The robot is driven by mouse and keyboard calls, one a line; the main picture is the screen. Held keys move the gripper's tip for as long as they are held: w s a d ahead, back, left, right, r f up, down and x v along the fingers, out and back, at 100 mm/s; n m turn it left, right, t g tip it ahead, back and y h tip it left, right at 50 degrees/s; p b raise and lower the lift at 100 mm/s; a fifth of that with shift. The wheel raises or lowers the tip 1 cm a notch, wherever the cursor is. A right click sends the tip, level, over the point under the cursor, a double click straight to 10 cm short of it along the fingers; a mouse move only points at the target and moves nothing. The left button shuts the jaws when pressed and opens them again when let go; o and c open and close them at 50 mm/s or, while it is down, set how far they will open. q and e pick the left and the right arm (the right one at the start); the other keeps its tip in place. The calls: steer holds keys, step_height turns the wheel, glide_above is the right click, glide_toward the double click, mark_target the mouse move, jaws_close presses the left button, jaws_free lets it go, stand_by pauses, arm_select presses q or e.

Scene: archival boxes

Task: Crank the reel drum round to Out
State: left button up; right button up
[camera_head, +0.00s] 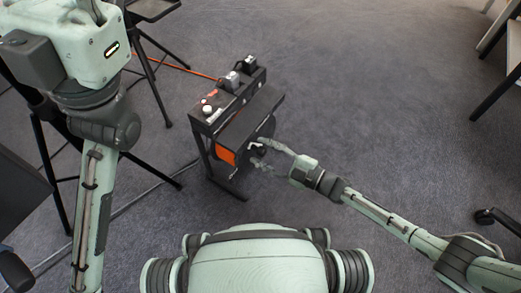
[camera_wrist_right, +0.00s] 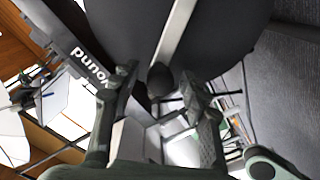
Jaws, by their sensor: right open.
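The reel drum (camera_wrist_right: 215,35) is a dark disc filling the upper part of the right wrist view. A pale metal crank arm (camera_wrist_right: 176,40) crosses its face and ends in a black knob (camera_wrist_right: 161,78). My right gripper (camera_wrist_right: 160,84) is open, with one finger on each side of the knob; I cannot tell whether they touch it. In the head view my right gripper (camera_head: 258,153) is at the near right side of the black reel stand (camera_head: 206,123), partly hiding the crank. A "Wound" label (camera_wrist_right: 90,68) appears upside down beside the drum. The Out mark is not readable. My left gripper is out of view.
Black tripod legs (camera_head: 152,95) stand to the left. Carpet (camera_head: 380,95) to the right is clear.

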steer(key=v, duration=1.1)
